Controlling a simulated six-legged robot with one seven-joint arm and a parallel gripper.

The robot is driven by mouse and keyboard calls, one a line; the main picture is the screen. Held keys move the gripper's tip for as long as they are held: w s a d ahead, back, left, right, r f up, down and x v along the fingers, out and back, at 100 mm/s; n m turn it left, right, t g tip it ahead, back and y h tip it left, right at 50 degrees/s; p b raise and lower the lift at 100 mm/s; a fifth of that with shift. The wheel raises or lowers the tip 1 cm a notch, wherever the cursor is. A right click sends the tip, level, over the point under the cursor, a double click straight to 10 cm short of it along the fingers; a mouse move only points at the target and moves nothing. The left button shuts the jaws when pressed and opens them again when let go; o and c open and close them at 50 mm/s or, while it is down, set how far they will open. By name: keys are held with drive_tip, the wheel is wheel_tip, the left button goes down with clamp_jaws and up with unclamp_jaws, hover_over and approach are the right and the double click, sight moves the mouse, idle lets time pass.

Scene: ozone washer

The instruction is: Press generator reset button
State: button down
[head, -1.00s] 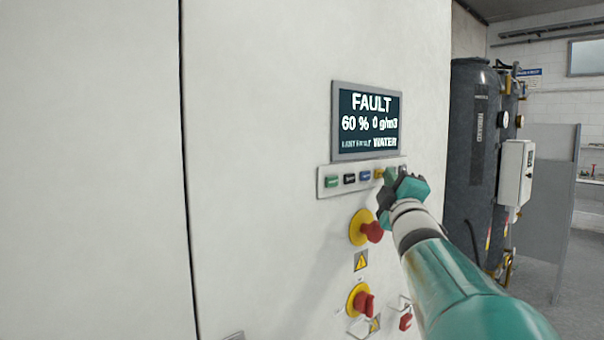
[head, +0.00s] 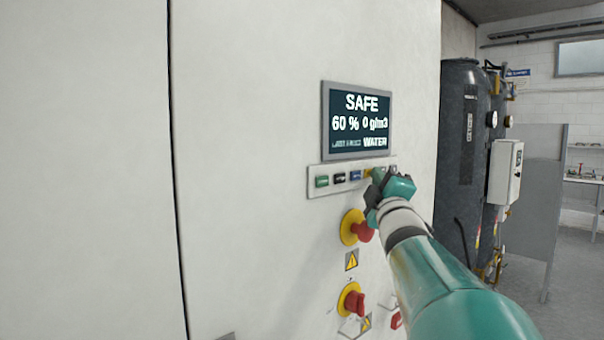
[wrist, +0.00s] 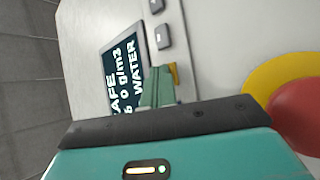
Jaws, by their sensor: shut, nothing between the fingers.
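The generator's button strip (head: 313,183) sits on the white cabinet under a display (head: 358,121) that reads SAFE, 60 %, 0 g/m3 and WATER. A yellow button (head: 368,172) is partly covered by my gripper. My gripper (head: 377,176) is shut and empty, with its tips at the right part of the strip. In the wrist view the fingers (wrist: 160,88) reach close beside the yellow button (wrist: 174,74). I cannot tell whether they touch it, and the button labels are too small to read.
Two red knobs on yellow bases, an upper one (head: 362,231) and a lower one (head: 354,304), stick out below the strip. A warning label (head: 351,260) lies between them. Dark tanks (head: 463,150) and a grey panel (head: 533,200) stand to the right. The cabinet's left side is bare.

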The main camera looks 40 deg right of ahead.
drive_tip(key=shift+s, duration=0.75)
drive_tip(key=shift+s+d, duration=0.15)
drive_tip(key=shift+s, duration=1.1)
drive_tip(key=shift+s+d, duration=0.15)
drive_tip(key=shift+s, duration=1.1)
